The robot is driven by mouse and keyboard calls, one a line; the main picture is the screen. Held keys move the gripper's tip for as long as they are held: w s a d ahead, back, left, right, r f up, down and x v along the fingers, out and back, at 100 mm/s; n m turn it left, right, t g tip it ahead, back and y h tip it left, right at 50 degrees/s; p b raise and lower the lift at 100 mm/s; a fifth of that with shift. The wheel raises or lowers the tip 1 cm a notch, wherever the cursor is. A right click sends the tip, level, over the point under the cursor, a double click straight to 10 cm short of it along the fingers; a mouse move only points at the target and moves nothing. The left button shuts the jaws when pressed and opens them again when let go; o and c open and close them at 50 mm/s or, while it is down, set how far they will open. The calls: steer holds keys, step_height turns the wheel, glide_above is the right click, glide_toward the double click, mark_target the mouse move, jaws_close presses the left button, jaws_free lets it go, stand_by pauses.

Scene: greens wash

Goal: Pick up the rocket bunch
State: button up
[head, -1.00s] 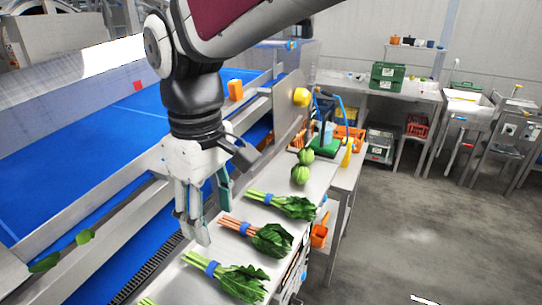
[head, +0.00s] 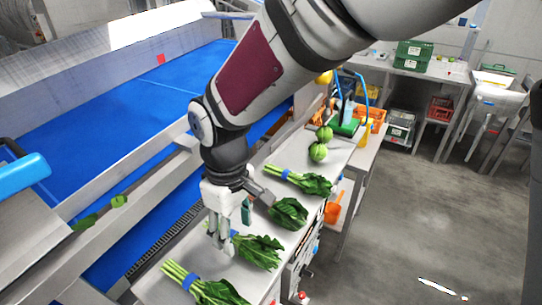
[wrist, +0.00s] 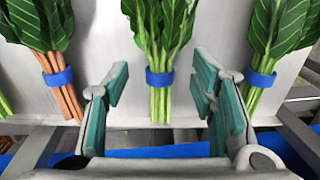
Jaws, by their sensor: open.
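The bunch with narrow, lobed green leaves, pale green stems and a blue band looks like the rocket bunch (head: 262,252). It lies on the steel counter, and it also shows in the middle of the wrist view (wrist: 160,35). My gripper (head: 221,246) points down at its stem end, fingers apart. In the wrist view my gripper (wrist: 161,82) has its teal pads to either side of the stems and band, with nothing held. My gripper hides part of the stems in the head view; contact cannot be told.
A red-stemmed bunch (wrist: 55,60) lies to the left in the wrist view, and a broad-leaved green bunch (wrist: 275,45) to the right. Another banded bunch (head: 300,179) and round green vegetables (head: 318,152) lie farther along the counter (head: 335,160). A blue-floored trough (head: 130,105) runs alongside.

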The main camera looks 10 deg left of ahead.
steer(key=shift+f, duration=0.95)
jaws_close()
